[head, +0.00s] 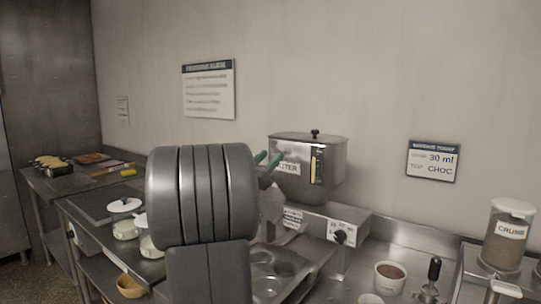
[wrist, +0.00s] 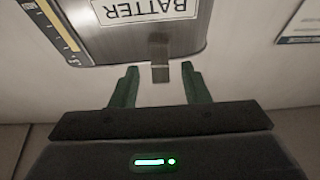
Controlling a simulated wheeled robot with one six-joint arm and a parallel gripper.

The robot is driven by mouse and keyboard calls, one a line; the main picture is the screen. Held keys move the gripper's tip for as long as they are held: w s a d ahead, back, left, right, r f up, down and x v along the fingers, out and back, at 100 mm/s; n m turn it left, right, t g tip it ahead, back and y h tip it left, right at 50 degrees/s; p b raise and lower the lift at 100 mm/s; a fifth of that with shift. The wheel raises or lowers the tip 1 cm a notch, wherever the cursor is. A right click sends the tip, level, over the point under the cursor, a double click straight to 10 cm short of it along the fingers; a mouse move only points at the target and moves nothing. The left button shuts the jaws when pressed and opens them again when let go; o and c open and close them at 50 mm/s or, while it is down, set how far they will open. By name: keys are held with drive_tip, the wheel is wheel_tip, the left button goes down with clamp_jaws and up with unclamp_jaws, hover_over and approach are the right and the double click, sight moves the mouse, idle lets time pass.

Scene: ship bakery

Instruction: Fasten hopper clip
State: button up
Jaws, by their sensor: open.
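The steel batter hopper (head: 330,163) stands on the machine against the wall, with a lid and black knob on top and a level gauge on its front. In the wrist view the hopper (wrist: 190,40) appears upside down with its BATTER label. A small metal clip (wrist: 159,57) hangs at the hopper's edge there. My gripper (wrist: 160,78) is open, its green fingers apart on either side of the clip's line, with the clip just beyond or level with the tips. In the head view my gripper (head: 267,160) is by the hopper's left side; my arm hides part of the hopper and clip.
A brown-filled cup (head: 390,277) and a crumb jar (head: 508,238) stand at the right. White lidded pots (head: 125,227) stand left of my arm.

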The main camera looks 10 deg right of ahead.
drive_tip(key=shift+w+d+r, duration=0.25)
drive_tip(key=shift+w+d, duration=0.15)
clamp_jaws()
